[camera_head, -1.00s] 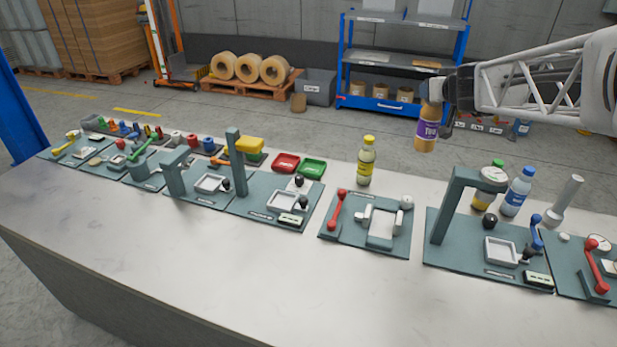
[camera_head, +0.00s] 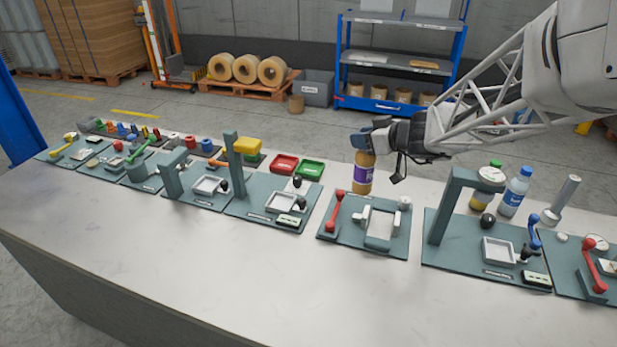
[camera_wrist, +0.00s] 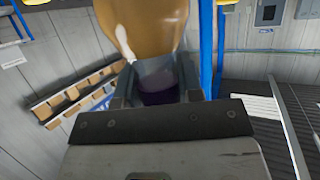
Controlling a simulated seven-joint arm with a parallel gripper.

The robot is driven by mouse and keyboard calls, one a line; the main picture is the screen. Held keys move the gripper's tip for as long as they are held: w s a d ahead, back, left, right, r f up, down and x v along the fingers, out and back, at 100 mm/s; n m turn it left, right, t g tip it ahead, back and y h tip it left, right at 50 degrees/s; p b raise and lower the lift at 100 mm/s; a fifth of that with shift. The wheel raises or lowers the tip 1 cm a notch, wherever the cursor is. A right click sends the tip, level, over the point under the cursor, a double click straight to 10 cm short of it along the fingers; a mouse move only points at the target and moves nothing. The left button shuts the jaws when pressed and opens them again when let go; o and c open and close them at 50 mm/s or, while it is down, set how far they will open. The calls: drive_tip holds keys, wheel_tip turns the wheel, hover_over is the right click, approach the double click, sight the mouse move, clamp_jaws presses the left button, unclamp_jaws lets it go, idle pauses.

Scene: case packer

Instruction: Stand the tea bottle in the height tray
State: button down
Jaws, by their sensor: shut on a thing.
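The tea bottle (camera_head: 363,173), amber with a purple label, hangs roughly upright below my gripper (camera_head: 368,141). My gripper is shut on its top. Pale square trays stand on several teal stations: one by a short post (camera_head: 210,185), one by a tall post (camera_head: 281,202), one under an arch with a round gauge (camera_head: 500,251). The station labels are too small to read, so I cannot tell which is the height tray.
A station with a red lever (camera_head: 334,212) and a pale clamp frame (camera_head: 379,240) stands just in front of the held bottle. A blue-capped bottle (camera_head: 515,191) and a green-capped bottle (camera_head: 480,201) stand behind the arch. The tall post (camera_head: 237,163) rises on the left. The front bench strip is clear.

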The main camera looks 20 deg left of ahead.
drive_tip(key=s+a+f+n+g, duration=0.4)
drive_tip(key=s+a+n+g, duration=0.3)
drive_tip(key=s+a, duration=0.6)
drive_tip(key=s+g, duration=0.1)
drive_tip(key=s, duration=0.2)
drive_tip(key=shift+a+f+y, duration=0.15)
drive_tip(key=shift+y, duration=0.25)
drive_tip(key=shift+w+a+f, duration=0.25)
drive_tip(key=shift+w+a, duration=1.3)
drive_tip(key=shift+w, duration=0.4)
drive_tip(key=shift+w+a+f, duration=0.2)
drive_tip(key=shift+w+a, duration=1.4)
drive_tip(key=shift+w, duration=0.4)
drive_tip(key=shift+w+a+f, duration=0.25)
drive_tip(key=shift+w+a, duration=1.3)
drive_tip(key=shift+w, duration=0.4)
drive_tip(key=shift+w+a, duration=0.3)
drive_tip(key=shift+f, duration=1.8)
drive_tip(key=c, duration=0.8)
unclamp_jaws()
drive_tip(key=shift+f, duration=0.15)
